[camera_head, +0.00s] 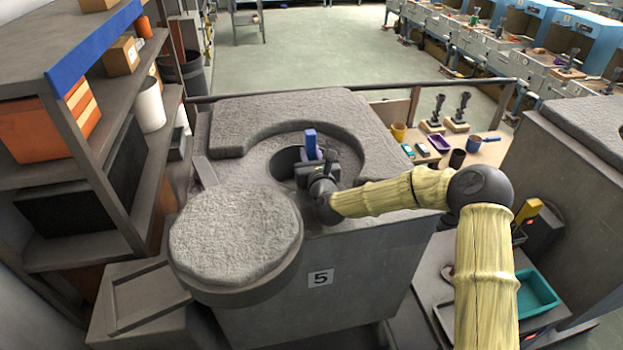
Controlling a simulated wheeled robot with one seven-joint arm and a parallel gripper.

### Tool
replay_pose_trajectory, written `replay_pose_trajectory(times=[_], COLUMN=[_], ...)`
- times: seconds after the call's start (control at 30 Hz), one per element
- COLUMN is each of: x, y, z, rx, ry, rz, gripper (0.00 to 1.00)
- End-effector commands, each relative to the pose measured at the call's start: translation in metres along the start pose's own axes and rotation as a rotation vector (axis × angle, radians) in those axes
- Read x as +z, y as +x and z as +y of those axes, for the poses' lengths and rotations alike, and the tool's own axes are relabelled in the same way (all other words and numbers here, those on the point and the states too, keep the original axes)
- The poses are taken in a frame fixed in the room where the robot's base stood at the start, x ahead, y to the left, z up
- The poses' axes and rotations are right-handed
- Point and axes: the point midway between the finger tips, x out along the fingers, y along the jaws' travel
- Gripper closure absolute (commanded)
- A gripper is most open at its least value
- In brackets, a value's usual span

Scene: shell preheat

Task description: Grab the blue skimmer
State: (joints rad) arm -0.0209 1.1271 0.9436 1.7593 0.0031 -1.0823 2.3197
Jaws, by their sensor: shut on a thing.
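The blue skimmer (310,143) shows as an upright blue handle at the round opening of the furnace (253,115) marked 5. My gripper (312,167) is at this handle and shut on it, with the blue part standing up above the jaws. The lower part of the skimmer is hidden behind my gripper and inside the dark opening. I cannot tell whether it touches anything in there. My arm reaches in from the right, over the furnace top.
A thick round lid (235,238) sits at the front left of the opening. A shelf (125,185) with boxes stands at the left. Behind the furnace, a bench (484,155) holds cups and small trays. A teal tray (537,293) lies at the lower right.

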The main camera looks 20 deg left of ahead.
Motion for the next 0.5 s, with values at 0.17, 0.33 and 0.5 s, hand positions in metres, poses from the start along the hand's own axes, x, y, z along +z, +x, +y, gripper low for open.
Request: replay_pose_trajectory(times=[0.17, 0.33, 0.5], x=[0.002, 0.013, 0.042], y=[0.0, 0.0, 0.0], z=[0.0, -0.001, -0.002], rx=[-0.001, -0.001, -0.003], ry=[0.0, 0.0, -0.001], rz=[-0.002, -0.005, -0.008], gripper=[1.0, 1.0, 1.0])
